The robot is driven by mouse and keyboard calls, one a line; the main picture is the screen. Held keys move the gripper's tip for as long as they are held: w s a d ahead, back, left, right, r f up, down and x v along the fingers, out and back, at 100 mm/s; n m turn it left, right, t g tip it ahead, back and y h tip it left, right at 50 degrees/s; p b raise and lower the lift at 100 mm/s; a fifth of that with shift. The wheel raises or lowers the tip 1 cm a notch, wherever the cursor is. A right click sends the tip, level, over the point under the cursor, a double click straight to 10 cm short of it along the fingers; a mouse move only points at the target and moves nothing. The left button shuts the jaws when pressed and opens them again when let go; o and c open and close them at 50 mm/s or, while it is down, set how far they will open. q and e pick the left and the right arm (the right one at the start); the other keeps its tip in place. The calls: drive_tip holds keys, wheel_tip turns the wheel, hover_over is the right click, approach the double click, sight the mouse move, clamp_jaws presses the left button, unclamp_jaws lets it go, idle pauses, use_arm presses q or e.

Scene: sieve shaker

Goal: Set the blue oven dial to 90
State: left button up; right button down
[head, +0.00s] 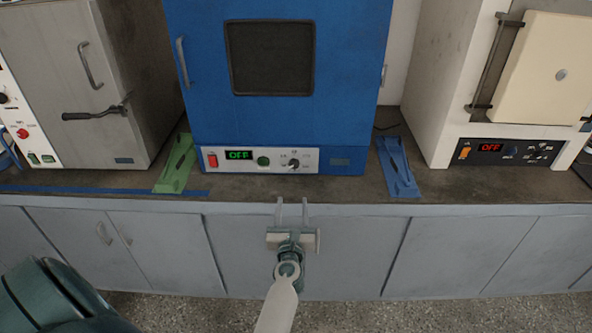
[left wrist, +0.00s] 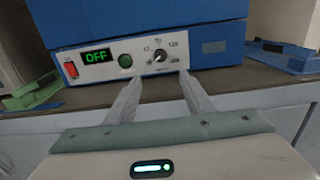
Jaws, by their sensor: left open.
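The blue oven (head: 350,85) stands on the counter in the middle of the head view. Its white front panel holds a red switch (head: 212,160), a green display reading OFF (head: 239,155), a green button (head: 263,161) and the dial (head: 294,164). In the left wrist view the dial (left wrist: 160,57) is a small dark knob with numbers around it; its exact setting is too small to tell. My left gripper (head: 292,203) is open and empty, in front of the counter edge and below the dial, apart from it. Its fingers (left wrist: 158,88) point toward the panel. My right gripper is not in view.
A green bracket (head: 174,168) and a blue bracket (head: 398,170) lie on the counter beside the oven. A grey oven (head: 60,95) stands left, and a cream oven (head: 450,90) with a display reading OFF stands right. The counter (head: 330,190) is clear before the dial.

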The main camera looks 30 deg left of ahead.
use_arm(q)
drive_tip(key=b, duration=0.4)
approach(294, 166)
drive_tip(key=x, duration=0.6)
drive_tip(key=shift+w+a+f, duration=0.1)
drive_tip(key=shift+w+a, duration=0.1)
drive_tip(key=shift+w, duration=0.1)
drive_tip(key=shift+w+a, duration=0.35)
drive_tip(key=shift+w, duration=0.25)
drive_tip(key=c, duration=1)
drive_tip(key=shift+c, duration=0.2)
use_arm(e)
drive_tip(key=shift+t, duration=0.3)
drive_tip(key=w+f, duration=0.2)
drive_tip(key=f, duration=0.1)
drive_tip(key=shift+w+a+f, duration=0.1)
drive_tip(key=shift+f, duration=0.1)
